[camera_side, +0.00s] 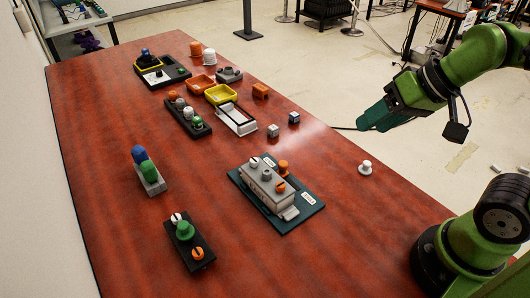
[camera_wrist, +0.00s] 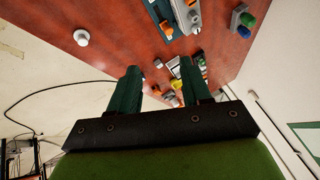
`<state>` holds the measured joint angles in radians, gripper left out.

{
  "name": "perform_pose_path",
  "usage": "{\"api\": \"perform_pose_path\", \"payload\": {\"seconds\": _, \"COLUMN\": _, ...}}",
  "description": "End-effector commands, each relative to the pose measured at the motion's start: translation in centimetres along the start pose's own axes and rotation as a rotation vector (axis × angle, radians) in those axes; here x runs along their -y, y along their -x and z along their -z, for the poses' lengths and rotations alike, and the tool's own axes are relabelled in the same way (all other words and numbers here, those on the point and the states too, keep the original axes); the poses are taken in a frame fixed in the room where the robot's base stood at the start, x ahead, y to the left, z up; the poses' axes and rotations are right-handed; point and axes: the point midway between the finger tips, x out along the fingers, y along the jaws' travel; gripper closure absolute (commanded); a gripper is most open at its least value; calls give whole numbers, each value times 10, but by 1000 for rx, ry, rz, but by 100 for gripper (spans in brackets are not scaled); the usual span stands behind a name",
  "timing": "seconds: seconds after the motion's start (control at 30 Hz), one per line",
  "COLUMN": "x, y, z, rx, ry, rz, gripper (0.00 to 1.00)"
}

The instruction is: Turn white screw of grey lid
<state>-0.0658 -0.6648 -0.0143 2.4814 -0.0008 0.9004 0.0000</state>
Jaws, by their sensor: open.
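The grey lid (camera_side: 262,190) sits on a grey box on a dark green plate (camera_side: 299,217) in the middle of the table. Its white screw (camera_side: 254,162) is at the far end of its top, with a grey screw (camera_side: 266,175) and an orange screw (camera_side: 280,187) in line towards the near end. My gripper (camera_side: 370,121) is open and empty, raised to the right of the lid and well apart from it. In the wrist view its two dark green fingers (camera_wrist: 159,72) are spread. The grey lid (camera_wrist: 182,14) shows there at the top edge, partly cut off.
An orange knob (camera_side: 283,166) stands beside the lid. A white knob (camera_side: 365,167) stands near the table's right edge. A black block with white, green and orange parts (camera_side: 188,241) is at the front left. Yellow (camera_side: 221,94) and orange (camera_side: 202,83) trays lie further back.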

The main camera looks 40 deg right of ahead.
Motion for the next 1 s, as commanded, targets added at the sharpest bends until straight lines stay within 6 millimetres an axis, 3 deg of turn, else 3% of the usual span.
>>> {"api": "perform_pose_path", "payload": {"seconds": 0.27, "x": 52, "y": -44, "z": 52, "rx": 227, "ry": -68, "rz": -45, "gripper": 52}}
{"api": "perform_pose_path", "payload": {"seconds": 0.5, "x": 101, "y": -101, "z": 92, "rx": 350, "ry": -301, "rz": -232, "gripper": 52}}
{"api": "perform_pose_path", "payload": {"seconds": 0.7, "x": 144, "y": -145, "z": 111, "rx": 323, "ry": -567, "rz": -443, "gripper": 52}}
{"api": "perform_pose_path", "payload": {"seconds": 0.8, "x": 158, "y": -149, "z": 120, "rx": 276, "ry": -716, "rz": -511, "gripper": 52}}
{"api": "perform_pose_path", "payload": {"seconds": 0.9, "x": 167, "y": -136, "z": 131, "rx": 239, "ry": -869, "rz": -535, "gripper": 52}}
{"api": "perform_pose_path", "payload": {"seconds": 1.0, "x": 166, "y": -133, "z": 125, "rx": 241, "ry": -944, "rz": -565, "gripper": 52}}
